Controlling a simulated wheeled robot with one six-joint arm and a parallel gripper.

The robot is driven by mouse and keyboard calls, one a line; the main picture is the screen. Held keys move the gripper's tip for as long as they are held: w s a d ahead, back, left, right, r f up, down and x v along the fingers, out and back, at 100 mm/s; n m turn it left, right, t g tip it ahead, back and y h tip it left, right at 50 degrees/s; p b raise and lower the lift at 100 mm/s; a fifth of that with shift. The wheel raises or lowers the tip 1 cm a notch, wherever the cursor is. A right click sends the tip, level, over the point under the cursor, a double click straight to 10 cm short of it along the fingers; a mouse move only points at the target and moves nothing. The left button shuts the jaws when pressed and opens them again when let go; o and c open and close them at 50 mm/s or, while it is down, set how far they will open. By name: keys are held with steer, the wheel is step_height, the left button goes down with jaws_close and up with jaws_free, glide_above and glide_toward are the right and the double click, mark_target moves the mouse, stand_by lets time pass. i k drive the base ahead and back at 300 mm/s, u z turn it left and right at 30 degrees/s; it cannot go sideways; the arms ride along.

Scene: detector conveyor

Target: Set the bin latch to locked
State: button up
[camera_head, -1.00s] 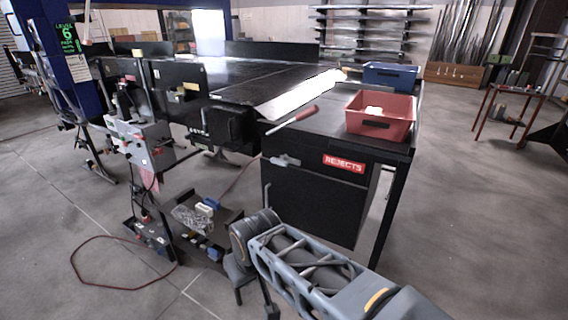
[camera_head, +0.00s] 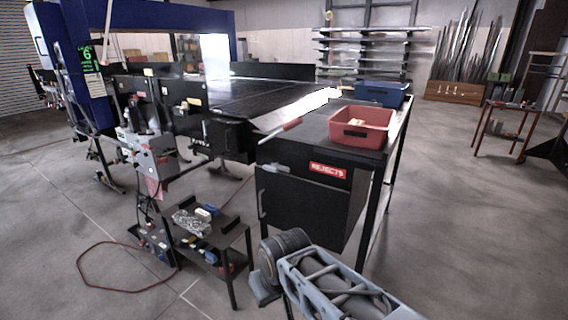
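The reject bin (camera_head: 305,207) is a black cabinet under the end of the conveyor, with a red REJECTS label (camera_head: 328,170) on its front. A small grey latch lever (camera_head: 276,169) lies roughly level near the top left of that front. I cannot read any lock marking on it. A vertical pull handle (camera_head: 262,204) sits below it, and the bin front looks shut. My grey arm comes in at the bottom, in front of and below the bin, apart from the latch. My gripper's fingers cannot be made out.
A red-handled lever (camera_head: 285,130) projects at the table's left edge. A red tray (camera_head: 361,129) and a blue tray (camera_head: 383,94) stand on top. A small black cart (camera_head: 228,236) with loose items stands left of the bin. A red hose (camera_head: 82,270) lies on the floor. Floor to the right is open.

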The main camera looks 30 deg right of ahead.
mark_target(275, 167)
steer(key=z, duration=0.2)
steer(key=i, duration=1.15)
steer(key=u, duration=0.3)
